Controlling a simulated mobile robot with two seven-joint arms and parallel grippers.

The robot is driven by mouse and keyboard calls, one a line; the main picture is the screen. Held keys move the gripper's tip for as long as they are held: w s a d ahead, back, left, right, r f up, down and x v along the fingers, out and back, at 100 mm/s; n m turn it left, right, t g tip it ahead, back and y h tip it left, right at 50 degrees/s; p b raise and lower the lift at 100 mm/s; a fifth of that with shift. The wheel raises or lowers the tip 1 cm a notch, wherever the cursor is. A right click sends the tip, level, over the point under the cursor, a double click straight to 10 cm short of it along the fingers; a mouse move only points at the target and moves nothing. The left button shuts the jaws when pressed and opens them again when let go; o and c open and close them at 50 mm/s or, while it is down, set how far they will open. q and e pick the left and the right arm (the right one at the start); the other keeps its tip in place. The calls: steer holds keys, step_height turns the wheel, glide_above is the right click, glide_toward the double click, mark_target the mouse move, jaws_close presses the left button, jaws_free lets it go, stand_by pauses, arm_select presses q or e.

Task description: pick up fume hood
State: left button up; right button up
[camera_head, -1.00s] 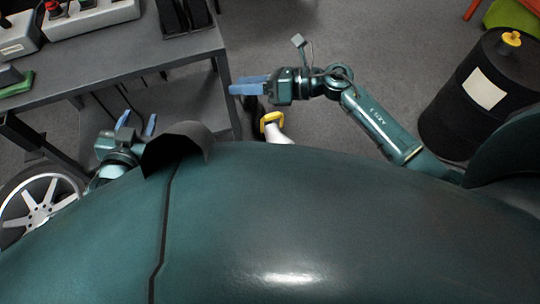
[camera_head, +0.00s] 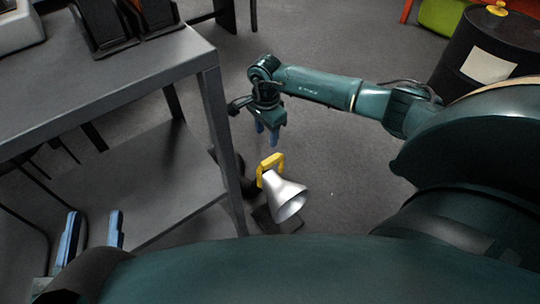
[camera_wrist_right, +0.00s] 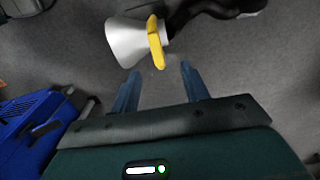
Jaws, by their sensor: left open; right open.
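The fume hood (camera_head: 287,197) is a silver cone with a yellow handle (camera_head: 271,168), low down beside the right end of the grey bench. It hangs on or rests near a dark arm, partly hidden. In the right wrist view the cone (camera_wrist_right: 127,42) lies just beyond the fingertips, with its handle (camera_wrist_right: 156,44) toward the right. My right gripper (camera_head: 267,138) points down, open and empty, just above and behind the handle, apart from it. My left gripper (camera_head: 92,222) is open and empty at the lower left, in front of the bench's lower shelf.
The grey bench (camera_head: 150,75) with black holders (camera_head: 110,28) on top fills the left; its leg stands close to the hood. A black drum (camera_head: 455,85) stands at the back right. A blue box (camera_wrist_right: 28,125) shows in the wrist view. Floor between is free.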

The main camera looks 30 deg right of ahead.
step_height(320, 180, down, 6)
steer(key=shift+s+f+b, duration=0.15)
steer(key=shift+b, duration=0.85)
steer(key=shift+f, duration=0.45)
steer(key=f+b, duration=0.1)
steer(key=f, duration=0.1)
steer(key=f+b, duration=0.1)
steer(key=shift+s+d+f+b, duration=0.3)
steer(key=shift+d+f, duration=0.1)
steer(key=shift+f, duration=0.45)
arm_select(q)
steer(key=r+m+t+h, duration=0.1)
steer(key=r, duration=0.1)
steer(key=w+r+m+h, duration=0.1)
steer(key=r+h, duration=0.1)
steer(key=shift+m+t, duration=0.3)
steer(key=shift+t, duration=0.1)
steer(key=shift+f, duration=0.1)
arm_select(e)
steer(key=shift+c, duration=0.3)
jaws_close()
